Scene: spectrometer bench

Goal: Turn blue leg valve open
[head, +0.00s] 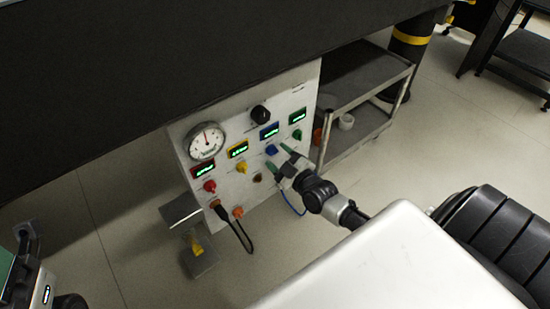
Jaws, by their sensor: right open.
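The blue valve knob (271,150) sits on the white control panel (258,105), below a blue-framed display (269,130). My right gripper (279,157) is open, with its green-tipped fingers pointing at the panel just right of and below the blue knob. The fingers look apart from the knob, but the exact gap in depth cannot be told. The knob's turn position is too small to read.
Close around are a yellow knob (241,167), a red knob (209,186), a green knob (297,134) and a black knob (260,115). A round gauge (205,141) is at upper left. A grey cart (363,85) stands right of the panel. Cables hang below.

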